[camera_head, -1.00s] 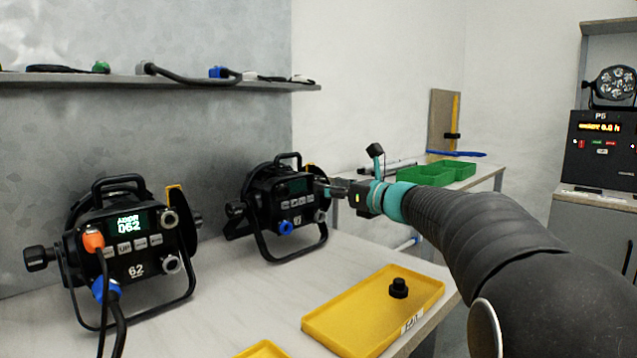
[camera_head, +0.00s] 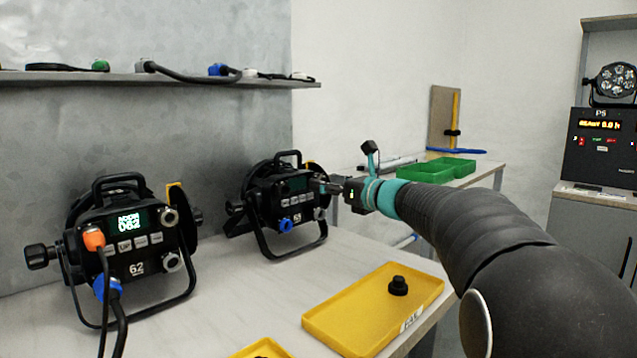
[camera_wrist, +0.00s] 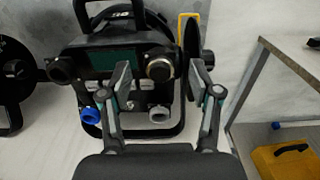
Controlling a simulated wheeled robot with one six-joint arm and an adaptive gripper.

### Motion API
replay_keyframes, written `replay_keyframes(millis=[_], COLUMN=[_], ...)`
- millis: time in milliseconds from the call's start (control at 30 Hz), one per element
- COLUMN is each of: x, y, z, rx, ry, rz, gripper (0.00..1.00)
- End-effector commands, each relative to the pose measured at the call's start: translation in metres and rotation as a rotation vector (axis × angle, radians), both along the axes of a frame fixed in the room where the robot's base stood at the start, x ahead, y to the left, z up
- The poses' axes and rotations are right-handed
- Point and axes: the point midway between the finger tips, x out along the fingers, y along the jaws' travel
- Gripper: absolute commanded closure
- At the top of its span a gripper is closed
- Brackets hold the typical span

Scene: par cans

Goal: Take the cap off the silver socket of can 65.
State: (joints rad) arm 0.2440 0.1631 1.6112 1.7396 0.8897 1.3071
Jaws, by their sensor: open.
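The right-hand can (camera_head: 283,203) stands on the bench; its number is too small to read surely. The wrist view shows its dark back panel (camera_wrist: 117,62). A round silver-rimmed socket (camera_wrist: 160,68) is at the panel's upper right, with a dark front; I cannot tell cap from opening. A blue socket (camera_wrist: 90,115) is lower left, a grey one (camera_wrist: 160,114) lower right, and a black round fitting (camera_wrist: 61,69) upper left. My gripper (camera_wrist: 160,79) is open, its fingertips either side of the silver-rimmed socket in the picture.
Can 62 (camera_head: 132,245) stands left with orange and blue plugs and cables. A yellow tray (camera_head: 350,318) holding a black cap (camera_head: 398,285) lies in front. A shelf with cables (camera_head: 190,82) hangs above.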

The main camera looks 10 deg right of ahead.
Motion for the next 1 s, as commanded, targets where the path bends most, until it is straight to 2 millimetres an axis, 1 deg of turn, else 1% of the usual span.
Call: replay_keyframes(millis=[467, 567, 600, 667, 700, 733, 1000], x=[0.0000, 0.0000, 0.0000, 0.0000, 0.0000, 0.0000, 0.0000], y=[0.0000, 0.0000, 0.0000, 0.0000, 0.0000, 0.0000, 0.0000], z=[-0.0001, -0.0001, -0.0001, -0.0001, -0.0001, -0.0001, 0.0001], rx=[0.000, 0.000, 0.000, 0.000, 0.000, 0.000, 0.000], ry=[0.000, 0.000, 0.000, 0.000, 0.000, 0.000, 0.000], rz=[0.000, 0.000, 0.000, 0.000, 0.000, 0.000, 0.000], gripper=[0.37, 0.60, 0.70, 0.85, 0.95, 1.00, 1.00])
